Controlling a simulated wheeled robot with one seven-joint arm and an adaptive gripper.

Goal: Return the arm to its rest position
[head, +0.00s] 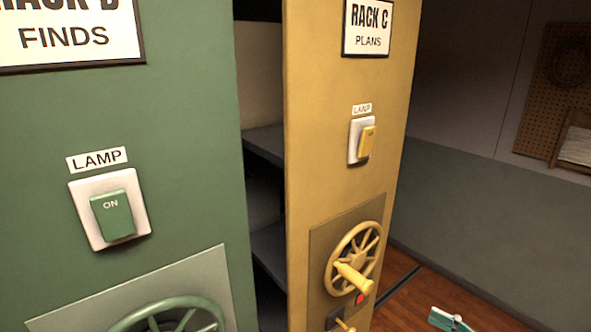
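My arm and gripper are not clearly visible in the head view. The green rack B (190,130), labelled FINDS, fills the left side. Its lamp switch (113,215) reads ON, and a green handwheel (170,312) is cut off below it. The yellow rack C (335,165), labelled PLANS, stands to its right. It has a lamp switch (366,140) and a yellow handwheel (335,253) with a protruding handle. A small red part (360,299) shows below that wheel.
A dark gap with shelves (265,147) lies between the racks. A teal and white thing (450,319) is at the bottom edge, too cut off to identify. Wooden floor (432,290) and a grey wall (490,215) with a pegboard (560,70) are at right.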

